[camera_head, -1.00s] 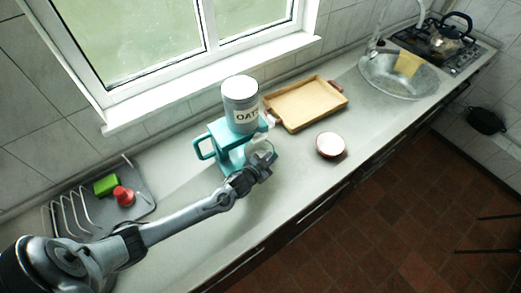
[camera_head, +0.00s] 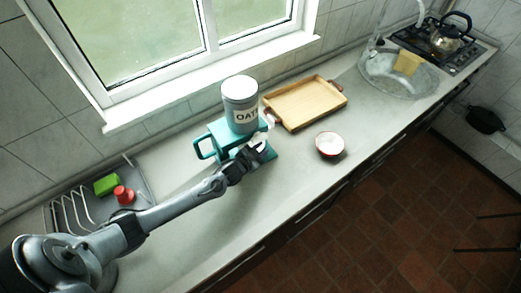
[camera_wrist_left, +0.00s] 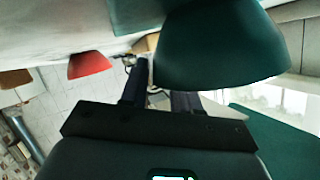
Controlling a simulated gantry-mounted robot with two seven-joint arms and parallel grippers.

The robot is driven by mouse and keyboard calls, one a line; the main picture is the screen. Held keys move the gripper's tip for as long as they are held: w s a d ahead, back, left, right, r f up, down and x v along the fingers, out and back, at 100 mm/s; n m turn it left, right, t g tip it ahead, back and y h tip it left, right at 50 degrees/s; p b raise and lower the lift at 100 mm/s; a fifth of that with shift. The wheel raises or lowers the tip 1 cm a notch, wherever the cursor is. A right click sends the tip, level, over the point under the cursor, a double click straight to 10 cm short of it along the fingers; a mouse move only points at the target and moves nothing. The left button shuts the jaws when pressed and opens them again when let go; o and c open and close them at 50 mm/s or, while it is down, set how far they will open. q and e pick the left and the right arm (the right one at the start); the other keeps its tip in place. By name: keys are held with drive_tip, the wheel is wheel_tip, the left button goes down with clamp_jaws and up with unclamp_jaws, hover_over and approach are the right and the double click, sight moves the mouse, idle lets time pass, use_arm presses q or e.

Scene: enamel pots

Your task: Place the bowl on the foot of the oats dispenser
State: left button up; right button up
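The bowl (camera_head: 330,146), white inside with a red rim, stands on the counter to the right of the oats dispenser. Its red outside shows in the left wrist view (camera_wrist_left: 90,65). The teal dispenser (camera_head: 222,134) carries a grey canister marked OATS (camera_head: 240,108). Its flat teal foot (camera_head: 268,153) is partly covered by my left gripper (camera_head: 262,144). In the left wrist view, my left gripper's fingers (camera_wrist_left: 160,92) are apart, with teal dispenser parts (camera_wrist_left: 220,52) close by. I see nothing held. My right gripper is not in view.
A wooden tray (camera_head: 326,88) lies behind the bowl. A grey rack (camera_head: 80,222) with a green block and a red object is at the left. The sink (camera_head: 400,82) and a kettle (camera_head: 449,36) are at the far right. The counter around the bowl is clear.

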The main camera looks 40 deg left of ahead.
use_arm(q)
drive_tip(key=shift+o, duration=0.7)
drive_tip(key=shift+s+r, duration=0.1)
drive_tip(key=shift+s, duration=0.3)
drive_tip(key=s+d+r+g, duration=0.3)
drive_tip(key=s+d, duration=0.2)
drive_tip(key=s, duration=0.5)
drive_tip(key=s+d+r+n+g+h, duration=0.1)
drive_tip(key=s+d+r+g, duration=0.2)
drive_tip(key=s+d, duration=0.3)
drive_tip(key=s+d+r+n+g+p, duration=0.1)
drive_tip(key=s+d+r+g, duration=0.2)
drive_tip(key=s, duration=1.2)
drive_tip(key=shift+s+d+r+g, duration=0.15)
drive_tip(key=shift+s+d+g, duration=0.35)
drive_tip(key=shift+d, duration=0.7)
drive_tip(key=shift+w+r, duration=0.1)
drive_tip(key=shift+r, duration=0.05)
